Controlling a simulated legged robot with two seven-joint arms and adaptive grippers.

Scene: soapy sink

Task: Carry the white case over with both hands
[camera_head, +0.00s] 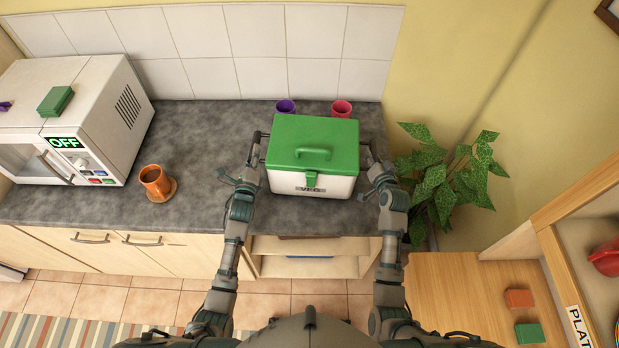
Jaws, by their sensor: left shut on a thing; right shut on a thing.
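The white case (311,186) has a green lid with a green handle on top and a small dark label on its front. It is upright at the right part of the grey counter; I cannot tell whether it touches the counter. My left gripper (259,150) is shut on the case's left side. My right gripper (366,152) is shut on its right side. The fingertips are small and partly hidden by the case and my wrists.
A purple cup (285,106) and a pink cup (341,108) stand behind the case. An orange mug (155,182) and a white microwave (82,115) are to the left. A leafy plant (446,180) is close on the right. The counter (205,140) is clear between mug and case.

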